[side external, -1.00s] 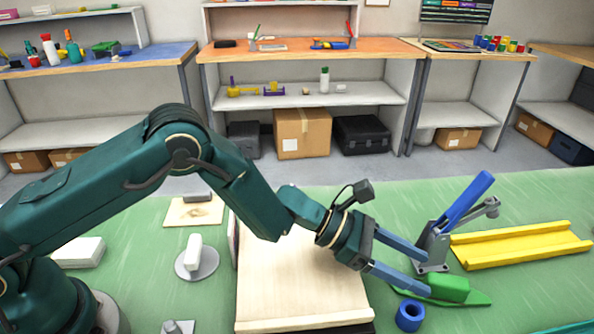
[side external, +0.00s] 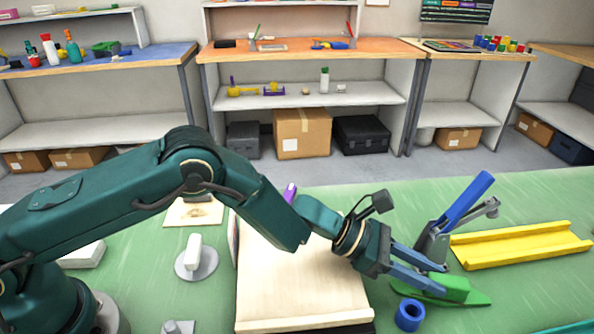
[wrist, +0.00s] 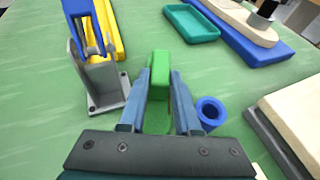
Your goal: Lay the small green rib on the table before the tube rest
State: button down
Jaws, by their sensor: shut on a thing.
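The small green rib (side external: 456,288) has a raised block on a flat, pointed green plate. It lies low at or on the green table at right in the side view; I cannot tell if it touches. My gripper (side external: 443,279) reaches down from the left, with its two blue-grey fingers shut on the rib's block. In the wrist view the block (wrist: 160,68) sits between the fingertips, and part of the plate shows between the fingers. A yellow channel-shaped piece (side external: 520,246), perhaps the tube rest, lies beyond the rib to the right.
A grey stand with a blue lever (side external: 467,215) rises just behind the rib. A blue ring (side external: 409,315) stands close in front of my gripper. A pale wooden board (side external: 300,285) lies to the left.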

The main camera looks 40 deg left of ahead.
jog(key=shift+r, duration=0.1)
notch_tip(320, 180, up, 22)
jog(key=r, duration=0.1)
jog(key=w+a+n+t+y, duration=0.15)
jog(key=w+a, duration=0.25)
jog(key=a, duration=0.4)
jog(key=w+a+f+n+t+y, duration=0.15)
jog(key=w+a, duration=0.25)
jog(key=a, duration=0.4)
jog(key=w+a+n+t, duration=0.1)
jog(key=w+a+n, duration=0.1)
jog(key=w+a, duration=0.5)
notch_tip(320, 180, down, 10)
jog(key=s+a, duration=0.1)
jog(key=s, duration=0.2)
jog(key=shift+m, duration=0.3)
jog(key=d+f, duration=0.2)
jog(key=d, duration=0.1)
jog(key=w+d+f, duration=0.1)
jog(key=d+f, duration=0.1)
jog(key=d, duration=0.1)
jog(key=w+d+f, duration=0.1)
jog(key=d+f, duration=0.1)
jog(key=d, duration=0.2)
jog(key=shift+w+f, duration=0.15)
jog(key=shift+f, duration=0.2)
jog(key=shift+w+d+f, duration=0.1)
jog(key=shift+d+f, duration=0.4)
jog(key=shift+d, duration=0.15)
jog(key=shift+f, duration=1.85)
